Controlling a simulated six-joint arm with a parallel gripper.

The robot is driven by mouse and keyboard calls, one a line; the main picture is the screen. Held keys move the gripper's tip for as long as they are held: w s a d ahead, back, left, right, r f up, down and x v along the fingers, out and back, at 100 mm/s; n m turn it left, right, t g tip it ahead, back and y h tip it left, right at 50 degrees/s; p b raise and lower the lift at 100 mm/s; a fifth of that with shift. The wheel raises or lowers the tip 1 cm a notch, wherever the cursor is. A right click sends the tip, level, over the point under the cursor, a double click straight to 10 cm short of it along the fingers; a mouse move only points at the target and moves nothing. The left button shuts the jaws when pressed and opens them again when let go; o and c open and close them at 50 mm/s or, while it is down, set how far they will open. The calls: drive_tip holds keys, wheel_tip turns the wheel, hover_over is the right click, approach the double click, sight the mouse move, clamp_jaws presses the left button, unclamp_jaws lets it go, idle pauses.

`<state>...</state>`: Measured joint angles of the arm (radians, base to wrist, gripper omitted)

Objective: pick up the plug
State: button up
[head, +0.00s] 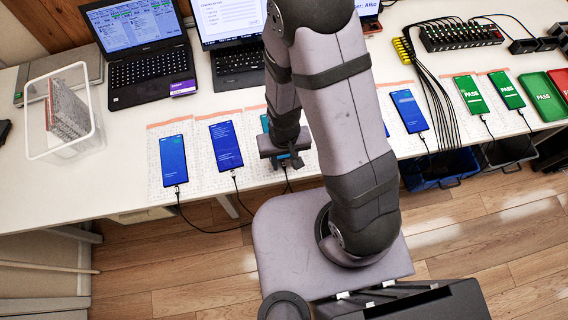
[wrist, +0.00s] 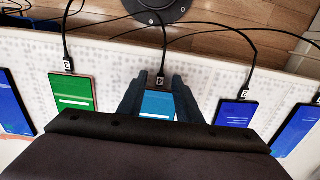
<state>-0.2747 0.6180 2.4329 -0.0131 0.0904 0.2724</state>
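In the wrist view, a small dark plug (wrist: 160,82) with a white number tag sits at the end of the middle phone (wrist: 158,106), with its black cable running up. This phone has a light-blue screen. My gripper (wrist: 159,80) is open, with one finger on each side of the plug and a visible gap on both sides. I cannot tell how high the fingertips are above the mat. In the head view, my gripper (head: 286,161) is low over the table's front edge, and my arm hides most of that phone and its plug.
Neighbouring plugged phones lie close by: a green-screen one (wrist: 72,92) and a blue-screen one (wrist: 235,112). Their cables hang over the table's front edge.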

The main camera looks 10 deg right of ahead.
sight(284, 164)
clamp_jaws()
idle(0.4)
wheel_tip(284, 164, up, 10)
drive_tip(key=shift+r, duration=0.25)
idle(0.7)
